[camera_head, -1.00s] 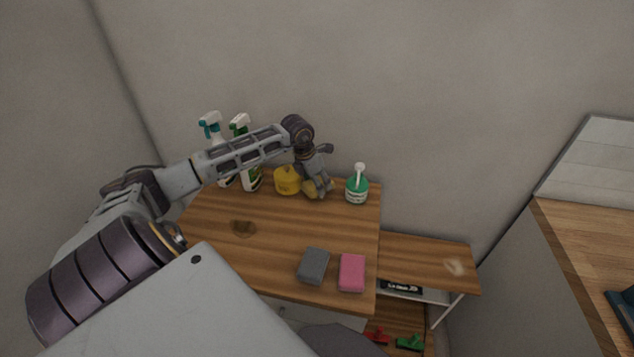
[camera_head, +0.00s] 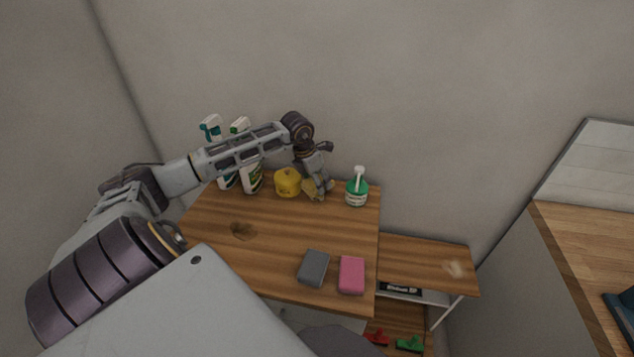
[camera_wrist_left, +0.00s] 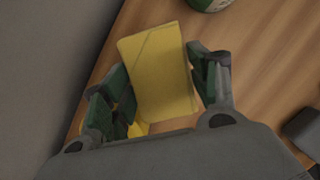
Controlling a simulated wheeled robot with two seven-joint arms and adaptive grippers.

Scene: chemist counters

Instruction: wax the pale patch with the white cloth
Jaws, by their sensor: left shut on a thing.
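The pale patch (camera_head: 454,268) is a whitish smear on the lower wooden bench at the right. No white cloth shows in either view. My left gripper (camera_head: 318,190) is at the back of the higher wooden table, between a yellow pot and a green bottle. In the left wrist view my left gripper (camera_wrist_left: 157,95) is shut on a yellow cloth-like piece (camera_wrist_left: 160,75), flat and squarish. A bit of this yellow piece also shows at the fingers in the head view. My right gripper is not in view.
The table (camera_head: 290,225) holds two spray bottles (camera_head: 252,178), the yellow pot (camera_head: 287,183), the green pump bottle (camera_head: 357,190), a grey sponge (camera_head: 313,268) and a pink sponge (camera_head: 351,275). A dark stain (camera_head: 242,231) marks its left. Red and green tools (camera_head: 409,344) lie below.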

